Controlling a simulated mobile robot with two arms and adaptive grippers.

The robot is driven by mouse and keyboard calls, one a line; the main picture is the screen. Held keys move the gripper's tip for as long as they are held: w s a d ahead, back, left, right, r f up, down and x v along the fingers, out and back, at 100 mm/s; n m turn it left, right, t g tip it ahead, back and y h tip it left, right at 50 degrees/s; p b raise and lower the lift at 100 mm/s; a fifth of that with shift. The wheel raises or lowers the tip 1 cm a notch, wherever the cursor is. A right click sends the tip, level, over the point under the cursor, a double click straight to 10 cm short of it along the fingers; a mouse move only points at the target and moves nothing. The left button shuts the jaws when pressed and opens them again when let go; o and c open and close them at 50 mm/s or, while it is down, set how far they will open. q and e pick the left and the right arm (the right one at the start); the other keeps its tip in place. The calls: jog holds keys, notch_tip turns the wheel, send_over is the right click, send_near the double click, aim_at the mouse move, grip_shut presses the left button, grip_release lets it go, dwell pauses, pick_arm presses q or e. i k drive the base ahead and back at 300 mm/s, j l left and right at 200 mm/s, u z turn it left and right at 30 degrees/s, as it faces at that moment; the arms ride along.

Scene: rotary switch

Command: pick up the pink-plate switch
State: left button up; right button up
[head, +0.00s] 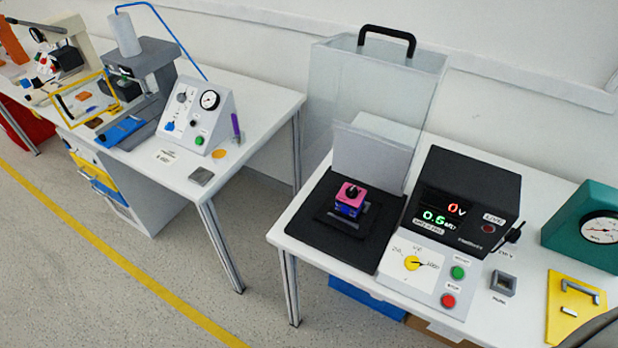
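The pink-plate switch (351,194) has a pink top plate, a black knob and a blue-purple body. It stands upright on a small dark holder (346,215) on the black base (318,230) of a clear-covered test station. The clear cover (408,95) with its black handle is raised behind the switch, and the front and top of the switch are uncovered. Neither gripper can be made out in the head view. A dark shape cut off at the bottom right corner may be part of my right arm; I cannot tell.
Right of the switch stands a black meter (467,190) with red and green digits, above a control panel (425,270) with a yellow knob and buttons. A teal gauge box (590,228) and yellow tray (572,305) lie further right. Another bench (255,105) stands left, across a gap.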

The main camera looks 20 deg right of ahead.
aim_at(350, 210)
jog(key=z, duration=0.8)
jog(key=k+j+z, duration=0.1)
jog(key=j+z, duration=0.2)
jog(key=j, duration=0.7)
